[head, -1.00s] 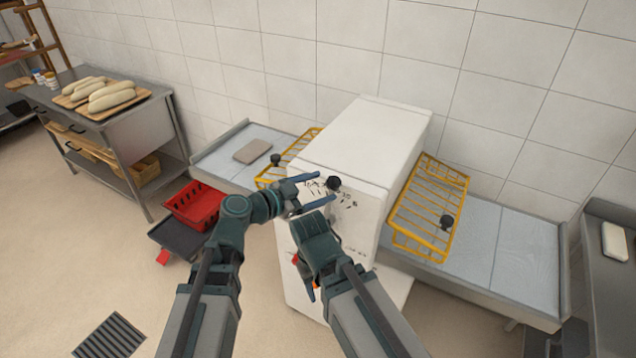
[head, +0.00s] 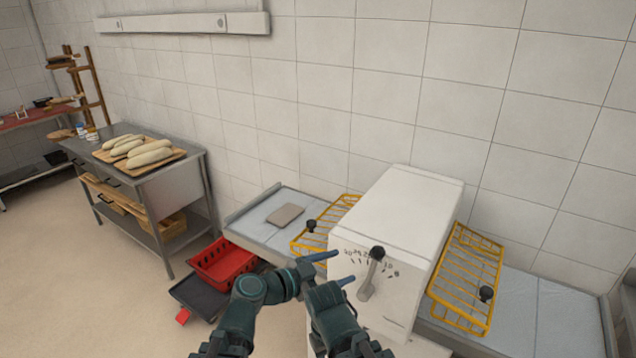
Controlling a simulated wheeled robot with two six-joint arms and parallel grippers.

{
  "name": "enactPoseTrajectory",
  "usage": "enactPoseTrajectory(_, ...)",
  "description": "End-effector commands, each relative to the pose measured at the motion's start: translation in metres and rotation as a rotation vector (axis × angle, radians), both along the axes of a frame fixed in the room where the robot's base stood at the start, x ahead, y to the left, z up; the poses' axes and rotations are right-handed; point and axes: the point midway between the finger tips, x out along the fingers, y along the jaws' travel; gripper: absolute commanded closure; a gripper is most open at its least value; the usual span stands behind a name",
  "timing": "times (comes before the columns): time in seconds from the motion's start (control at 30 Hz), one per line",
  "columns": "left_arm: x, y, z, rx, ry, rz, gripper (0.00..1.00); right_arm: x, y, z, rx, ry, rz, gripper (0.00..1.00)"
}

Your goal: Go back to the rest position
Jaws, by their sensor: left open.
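My left gripper (head: 336,268) is open, with its two blue fingers spread and nothing between them. It is in front of the white machine (head: 408,212), left of the machine's grey lever (head: 368,280) with a black knob. The lower fingertip appears close to the lever; I cannot tell the exact gap. The lever leans up and slightly right across a printed scale. My right arm comes up from the bottom beside the left one; its gripper's fingers are hidden.
Yellow wire guards (head: 467,277) flank the machine over its side tables. A grey slab (head: 285,215) lies on the left table. A red crate (head: 222,262) stands low at left. A steel bench (head: 187,166) holds a board of long loaves (head: 150,153). Open floor lies at left.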

Motion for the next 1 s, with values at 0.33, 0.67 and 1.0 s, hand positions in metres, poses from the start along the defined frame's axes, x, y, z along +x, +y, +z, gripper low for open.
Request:
enactPoseTrajectory(0.33, -0.022, 0.059, -0.093, 0.199, 0.58, 0.151, 0.22, 0.0, 0.0, 0.0, 0.0, 0.0, 0.0, 0.5)
enactPoseTrajectory(0.67, -0.054, 0.17, -0.158, 0.386, 1.11, 0.682, 0.22, 0.0, 0.0, 0.0, 0.0, 0.0, 0.0, 0.5)
enactPoseTrajectory(1.0, -0.083, 0.233, -0.177, 0.465, 1.291, 1.12, 0.22, 0.0, 0.0, -0.007, 0.0, 0.0, 0.0, 0.5)
